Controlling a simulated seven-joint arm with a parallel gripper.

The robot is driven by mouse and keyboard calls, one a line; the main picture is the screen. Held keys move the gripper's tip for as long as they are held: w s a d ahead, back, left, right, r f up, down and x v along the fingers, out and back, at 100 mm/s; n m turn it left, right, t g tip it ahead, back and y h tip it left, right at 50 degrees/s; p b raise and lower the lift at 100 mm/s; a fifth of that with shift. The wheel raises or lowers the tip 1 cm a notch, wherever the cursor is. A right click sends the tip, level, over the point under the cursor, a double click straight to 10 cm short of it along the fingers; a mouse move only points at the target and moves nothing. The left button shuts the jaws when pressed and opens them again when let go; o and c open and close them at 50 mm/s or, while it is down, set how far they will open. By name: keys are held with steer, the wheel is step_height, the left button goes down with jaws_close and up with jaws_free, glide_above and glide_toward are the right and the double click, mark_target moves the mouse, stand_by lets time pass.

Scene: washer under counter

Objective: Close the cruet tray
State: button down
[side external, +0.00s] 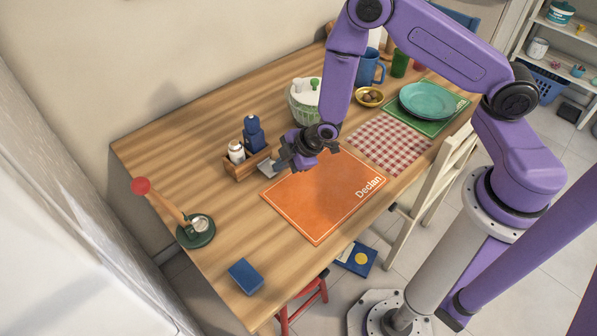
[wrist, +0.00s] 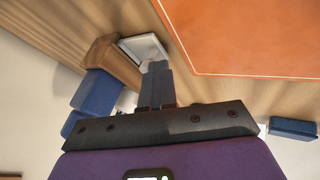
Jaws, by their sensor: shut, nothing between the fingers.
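The wooden cruet tray (side external: 246,166) stands on the table left of the orange placemat. It holds a white shaker (side external: 236,152) and a dark blue mill (side external: 254,135). A pale grey drawer-like part (side external: 266,169) sticks out from its side toward the placemat. In the wrist view the wooden body (wrist: 113,60) and the pale part (wrist: 146,47) show beyond my fingers. My gripper (side external: 281,160) is shut and empty, with its fingertips (wrist: 157,66) at the pale part's near edge. I cannot tell whether they touch it. My wrist hides part of the tray's right end.
The orange placemat (side external: 321,199) lies flat right of the tray. A white-green pot (side external: 303,105) stands behind my wrist.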

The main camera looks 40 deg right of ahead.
steer(key=s, duration=0.4)
steer(key=shift+s+a+r, duration=0.1)
steer(key=shift+a+r, duration=0.1)
steer(key=shift+a, duration=0.2)
steer(key=s+d+r+m+g, duration=0.15)
steer(key=s+r+g, duration=0.25)
steer(key=s+r, duration=1.2)
steer(key=s+d+r+g+h, duration=0.2)
steer(key=s+d+r+h, duration=0.1)
steer(key=s+d+r, duration=0.5)
steer(key=shift+s+d+r+m, duration=0.25)
steer(key=shift+s+r+m, duration=0.2)
steer(key=shift+s+r, duration=0.35)
steer(key=shift+w+r, duration=0.1)
